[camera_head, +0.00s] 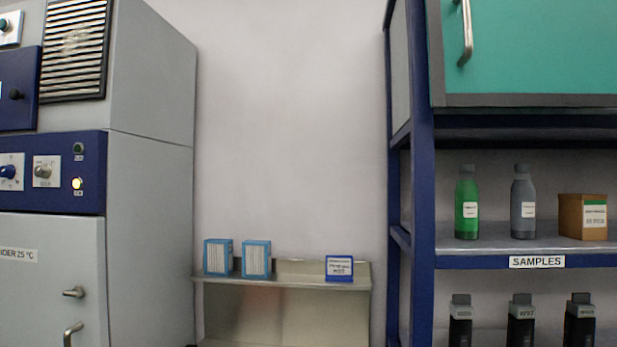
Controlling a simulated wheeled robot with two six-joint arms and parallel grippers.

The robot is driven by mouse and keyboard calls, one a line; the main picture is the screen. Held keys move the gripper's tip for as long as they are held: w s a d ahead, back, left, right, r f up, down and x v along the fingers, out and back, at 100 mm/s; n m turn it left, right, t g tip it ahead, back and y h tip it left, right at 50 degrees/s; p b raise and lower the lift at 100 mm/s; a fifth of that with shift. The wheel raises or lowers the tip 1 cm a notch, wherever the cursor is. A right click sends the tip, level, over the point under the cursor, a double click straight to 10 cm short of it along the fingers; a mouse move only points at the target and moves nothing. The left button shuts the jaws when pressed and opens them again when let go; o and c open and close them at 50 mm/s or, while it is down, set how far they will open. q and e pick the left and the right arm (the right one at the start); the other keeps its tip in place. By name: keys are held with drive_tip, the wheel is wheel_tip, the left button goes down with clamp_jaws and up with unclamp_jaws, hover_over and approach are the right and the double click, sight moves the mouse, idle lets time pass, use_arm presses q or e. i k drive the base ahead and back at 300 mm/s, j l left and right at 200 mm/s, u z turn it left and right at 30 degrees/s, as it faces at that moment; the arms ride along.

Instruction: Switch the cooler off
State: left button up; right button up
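A tall grey cabinet (150,200) stands at the left, cut off by the picture's edge. I cannot read a label naming it as the cooler; its door label (18,254) ends in "25 °C". Its blue control panel (92,160) carries a blue knob (8,171) and a pale knob (42,171), each on a light plate. At the panel's right, the upper lamp (79,148) is dark and the lower lamp (77,184) glows yellow. Higher up are a dark knob (15,94) and a small teal knob (4,26). Neither of my grippers is in view.
A vent grille (75,50) and door handles (73,292) are on the cabinet. A low metal shelf (290,283) holds blue-framed boxes (257,259). A blue rack (424,200) at the right holds bottles (467,205), a brown box (572,215) and dark containers (521,325).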

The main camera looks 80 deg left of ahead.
sight(44, 171)
drive_tip(key=u, duration=4.2)
